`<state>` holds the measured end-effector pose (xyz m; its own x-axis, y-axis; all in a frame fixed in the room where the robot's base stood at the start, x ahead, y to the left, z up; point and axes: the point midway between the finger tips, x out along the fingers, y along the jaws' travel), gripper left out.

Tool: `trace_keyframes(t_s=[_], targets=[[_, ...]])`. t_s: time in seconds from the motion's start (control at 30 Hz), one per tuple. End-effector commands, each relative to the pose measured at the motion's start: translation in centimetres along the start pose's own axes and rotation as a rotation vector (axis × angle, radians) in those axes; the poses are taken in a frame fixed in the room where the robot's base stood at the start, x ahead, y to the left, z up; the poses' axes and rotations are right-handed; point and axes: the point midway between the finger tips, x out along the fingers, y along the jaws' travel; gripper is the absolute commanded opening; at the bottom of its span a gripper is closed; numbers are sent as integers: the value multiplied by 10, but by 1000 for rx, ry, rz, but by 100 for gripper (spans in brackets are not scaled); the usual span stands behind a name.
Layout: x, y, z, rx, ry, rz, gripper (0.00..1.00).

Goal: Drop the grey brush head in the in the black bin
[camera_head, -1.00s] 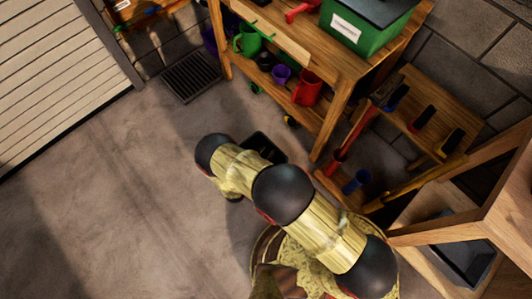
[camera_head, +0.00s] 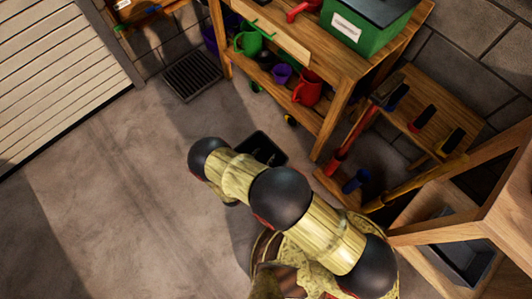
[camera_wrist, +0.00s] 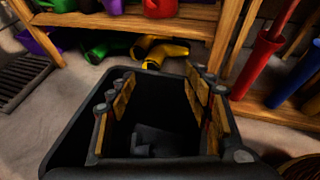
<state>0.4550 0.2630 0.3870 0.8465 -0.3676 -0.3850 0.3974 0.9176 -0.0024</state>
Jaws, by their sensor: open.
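The black bin (camera_head: 270,143) stands on the floor by the wooden workbench, partly hidden by my arm in the head view. In the wrist view the bin (camera_wrist: 72,135) opens upward under my gripper (camera_wrist: 158,95). My gripper is open, its two fingers apart above the bin's opening with nothing between the tips. A dark grey blocky shape (camera_wrist: 155,142) lies inside the bin, seen between the fingers. It may be the grey brush head, but the shadow makes this unclear.
A yellow nozzle-like item (camera_wrist: 160,50) lies just behind the bin. The workbench (camera_head: 345,55) holds a red jug (camera_head: 308,88) on its lower shelf. Red and blue tubes (camera_head: 357,181) stand right of the bin. The floor (camera_head: 110,190) on the left is clear.

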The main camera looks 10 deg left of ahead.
Motion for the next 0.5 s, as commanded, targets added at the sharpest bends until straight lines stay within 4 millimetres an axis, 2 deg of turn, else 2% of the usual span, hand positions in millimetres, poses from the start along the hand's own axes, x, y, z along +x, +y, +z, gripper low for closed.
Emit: trace_keyframes(t_s=[0.1,0.3,0.5], targets=[[-27,3,0,-1,0,7,51],[-66,2,0,-1,-1,6,51],[-89,1,0,-1,0,3,51]])
